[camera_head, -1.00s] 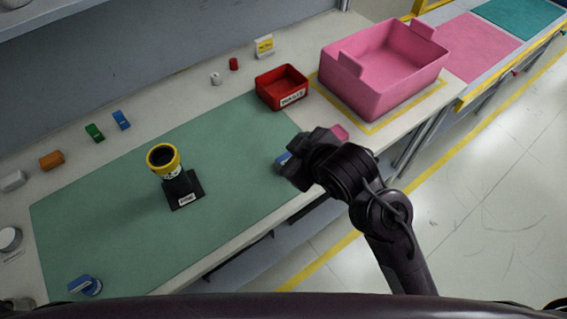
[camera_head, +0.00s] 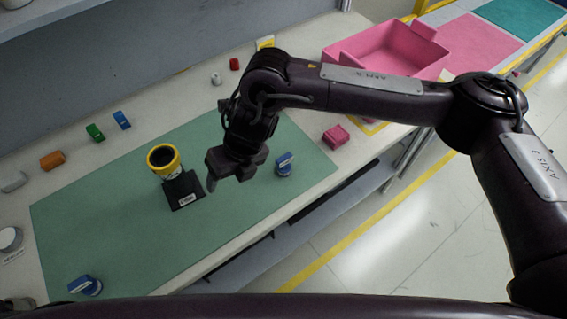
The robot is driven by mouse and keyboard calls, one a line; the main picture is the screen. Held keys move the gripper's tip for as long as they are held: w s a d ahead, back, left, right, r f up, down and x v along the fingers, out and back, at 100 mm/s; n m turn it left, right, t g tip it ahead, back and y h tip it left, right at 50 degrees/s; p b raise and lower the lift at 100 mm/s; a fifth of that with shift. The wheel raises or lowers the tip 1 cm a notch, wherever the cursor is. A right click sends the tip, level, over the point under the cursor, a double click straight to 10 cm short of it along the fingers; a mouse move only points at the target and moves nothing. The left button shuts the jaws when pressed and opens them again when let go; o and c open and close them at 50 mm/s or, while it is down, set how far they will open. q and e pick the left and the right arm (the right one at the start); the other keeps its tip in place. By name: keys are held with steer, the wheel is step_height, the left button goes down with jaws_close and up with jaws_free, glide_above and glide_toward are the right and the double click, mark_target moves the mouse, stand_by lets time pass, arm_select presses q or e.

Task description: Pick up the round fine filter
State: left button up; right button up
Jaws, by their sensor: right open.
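I cannot tell for sure which item is the round fine filter. A round yellow piece with a dark open top (camera_head: 163,158) stands upright on a black labelled stand (camera_head: 183,190) on the green mat. A small round piece with a blue top (camera_head: 285,165) stands on the mat's right side, and a similar one (camera_head: 86,285) is at the front left. My right gripper (camera_head: 222,183) is open and points down just right of the black stand, with nothing seen in it. It is left of the right blue-topped piece. My left gripper is not in view.
The green mat (camera_head: 110,225) is largely clear at left. Blue (camera_head: 121,120), green (camera_head: 95,132) and orange (camera_head: 52,160) blocks line the back. A pink block (camera_head: 336,137) and pink bin (camera_head: 420,45) are at right.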

mark_target(284, 157)
steer(key=w+d+r+h, duration=0.1)
steer(key=w+d, duration=0.1)
steer(key=d, duration=0.1)
steer(key=w+d+r+h, duration=0.1)
steer(key=w+d, duration=0.1)
steer(key=d, duration=0.2)
steer(key=w+d+h, duration=0.1)
steer(key=w+d, duration=0.2)
steer(key=d, duration=0.1)
steer(key=shift+d+r+h, duration=0.15)
steer(key=shift+r+h, duration=0.25)
steer(key=shift+d+f, duration=0.1)
steer(key=shift+d, duration=0.15)
steer(key=f+p, duration=0.1)
steer(key=f, duration=0.1)
steer(key=f+p, duration=0.1)
steer(key=f, duration=0.1)
steer(key=f+p, duration=0.1)
steer(key=f, duration=0.1)
steer(key=shift+w+a+f, duration=0.1)
steer(key=shift+w+f, duration=0.05)
steer(key=shift+w, duration=0.1)
steer(key=shift+f, duration=0.5)
steer(key=c, duration=1)
steer(key=shift+c, duration=0.2)
steer(key=shift+r, duration=0.1)
